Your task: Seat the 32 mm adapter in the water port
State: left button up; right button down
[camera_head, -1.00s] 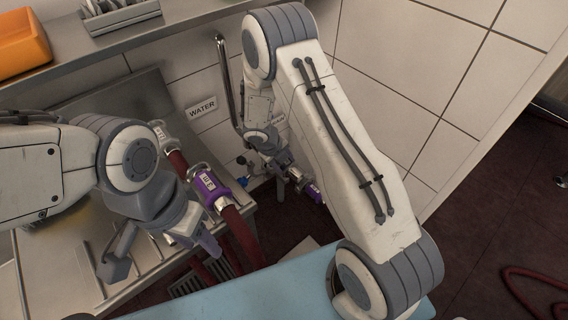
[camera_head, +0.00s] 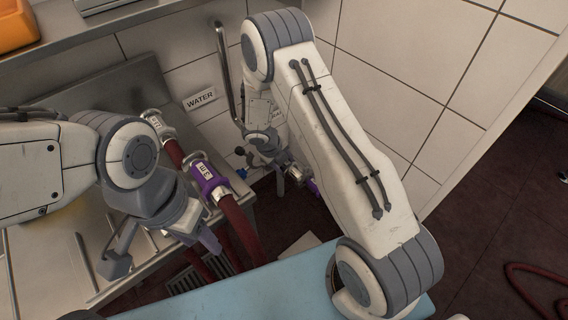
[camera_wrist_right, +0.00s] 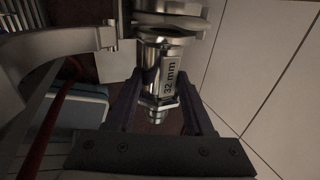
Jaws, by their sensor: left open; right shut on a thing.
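The 32 mm adapter (camera_wrist_right: 168,78) is a shiny metal cylinder with a "32 mm" label. My right gripper (camera_wrist_right: 160,92) is shut on it, one dark finger on each side, as the right wrist view shows. The adapter's upper end meets or overlaps a wide metal ring (camera_wrist_right: 172,22); I cannot tell whether it is seated. In the head view my right gripper (camera_head: 284,168) is low by the wall, right of the WATER sign (camera_head: 200,99), and my arm hides the port area. My left gripper (camera_head: 162,248) is open and empty over the steel counter.
A red hose with a purple coupling (camera_head: 207,180) lies between my grippers. A blue surface (camera_head: 270,295) lies in front. An orange bin (camera_head: 16,25) stands on the shelf. A blue-and-white box (camera_wrist_right: 75,108) shows in the right wrist view.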

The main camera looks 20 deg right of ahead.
jog(key=shift+c, duration=1)
grip_release()
jog(key=shift+f, duration=0.1)
jog(key=p+v, duration=0.2)
jog(key=v, duration=0.8)
jog(key=shift+r+p, duration=0.25)
jog(key=shift+p, duration=0.05)
jog(key=shift+a, duration=0.1)
jog(key=s+a+r+m+y+p, duration=0.1)
jog(key=s+a+r+m, duration=0.35)
jog(key=r+m, duration=0.35)
jog(key=s+a+r+m+y+p, duration=0.1)
jog(key=s+a+r+m+p, duration=0.15)
jog(key=s+r+m, duration=0.45)
jog(key=s+a+r+m+y, duration=0.1)
jog(key=s+a+r+m, duration=0.1)
jog(key=s+r+m, duration=0.3)
jog(key=s+a+r+m+g+y+p, duration=0.1)
jog(key=s+r+m, duration=0.4)
jog(key=s+m, duration=0.6)
jog(key=shift+s+a+m+y, duration=0.3)
jog(key=shift+a+m+y, duration=0.4)
jog(key=shift+a+m, duration=0.25)
